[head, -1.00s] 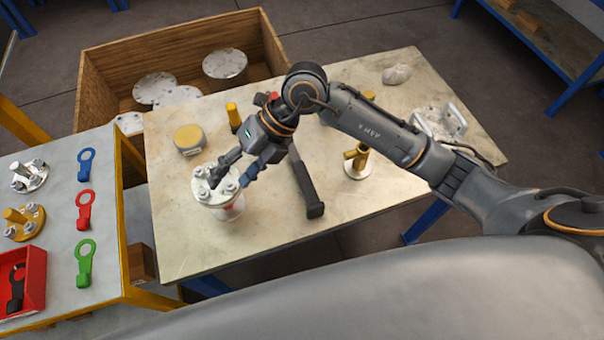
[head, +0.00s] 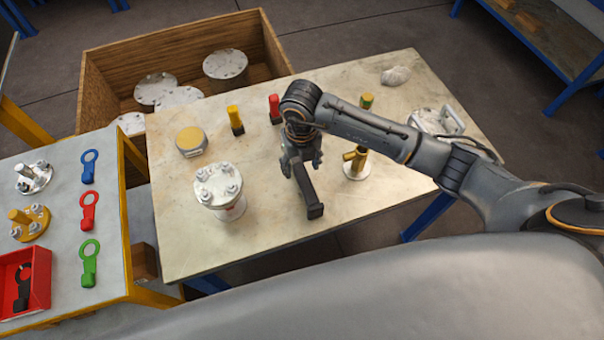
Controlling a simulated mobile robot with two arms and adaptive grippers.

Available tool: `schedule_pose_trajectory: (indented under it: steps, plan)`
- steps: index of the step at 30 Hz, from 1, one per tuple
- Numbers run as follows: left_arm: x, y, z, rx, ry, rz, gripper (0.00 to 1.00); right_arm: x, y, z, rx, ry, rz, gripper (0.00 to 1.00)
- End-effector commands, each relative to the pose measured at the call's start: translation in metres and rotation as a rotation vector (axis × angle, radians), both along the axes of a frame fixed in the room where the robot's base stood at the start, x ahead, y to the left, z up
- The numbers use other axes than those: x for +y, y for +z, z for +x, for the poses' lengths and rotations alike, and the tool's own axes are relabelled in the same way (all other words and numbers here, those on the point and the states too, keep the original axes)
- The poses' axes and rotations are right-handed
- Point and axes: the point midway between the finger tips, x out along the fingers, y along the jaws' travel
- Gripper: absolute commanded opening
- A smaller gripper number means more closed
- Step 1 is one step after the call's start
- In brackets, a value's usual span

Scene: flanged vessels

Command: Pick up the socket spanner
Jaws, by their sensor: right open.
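A long dark tool, which looks like the socket spanner (head: 311,196), lies on the worktable (head: 260,235). Its near end is a thick black block, and its far part is hidden under my right gripper. My right gripper (head: 302,163) is open and points down over the tool's far part, with one finger on each side. I cannot tell whether the fingers touch it. My left gripper is not in view.
A white flanged vessel (head: 220,190) with bolts stands left of the tool. A brass fitting (head: 355,160) stands close on the right. A yellow-topped tool (head: 235,118) and a red-topped one (head: 275,108) stand behind. The table's front strip is clear.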

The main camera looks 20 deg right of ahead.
Motion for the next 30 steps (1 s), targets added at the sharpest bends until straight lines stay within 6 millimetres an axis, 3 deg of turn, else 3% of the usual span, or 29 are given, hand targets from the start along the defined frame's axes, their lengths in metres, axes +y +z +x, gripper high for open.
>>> schedule_pose_trajectory:
  steps: [12, 20, 28, 30]
  plan:
    - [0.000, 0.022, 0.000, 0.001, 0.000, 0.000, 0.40, -0.003, -0.049, 0.003, 0.003, -0.001, 0.000, 0.57]
    - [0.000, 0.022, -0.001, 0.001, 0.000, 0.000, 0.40, -0.003, -0.053, 0.003, 0.001, 0.001, 0.001, 0.57]
    - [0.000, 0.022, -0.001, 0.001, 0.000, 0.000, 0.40, -0.003, -0.053, 0.003, 0.001, 0.000, 0.001, 0.06]
    - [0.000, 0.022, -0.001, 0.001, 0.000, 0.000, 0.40, -0.003, -0.053, 0.003, 0.001, 0.000, 0.001, 0.00]
